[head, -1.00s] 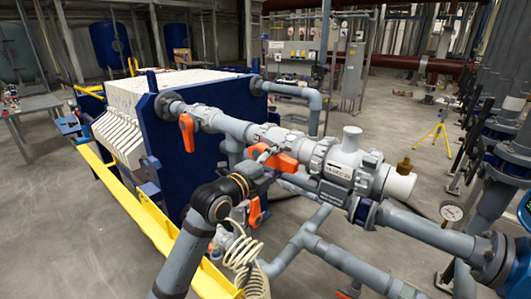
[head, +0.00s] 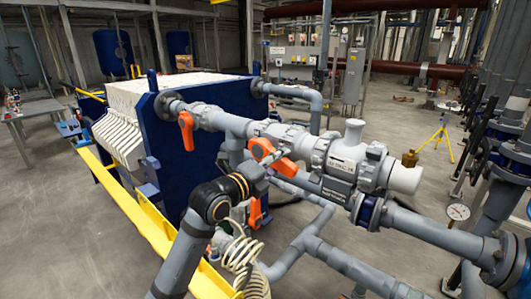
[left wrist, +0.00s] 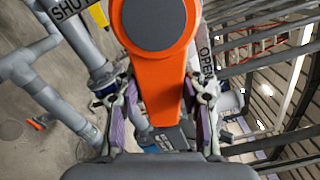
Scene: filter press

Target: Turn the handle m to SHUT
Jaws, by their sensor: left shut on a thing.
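An orange lever handle (head: 262,148) sits on the grey pipework at the middle of the head view, left of the large grey valve body. My left gripper (head: 274,158) is at this handle, its arm rising from the lower front. In the left wrist view the orange handle (left wrist: 158,70) lies between the two fingers of my left gripper (left wrist: 160,95), which is shut on it. A SHUT label (left wrist: 68,6) shows at the upper left and an OPEN label (left wrist: 206,52) right of the handle. I cannot read a letter on the handle. My right gripper is not in view.
Another orange handle (head: 187,131) hangs on the pipe to the left, and one (head: 254,212) is lower down. The blue press plate (head: 195,165) stands behind my left arm. A yellow rail (head: 150,220) runs along the left. Pipes cross the right and lower front.

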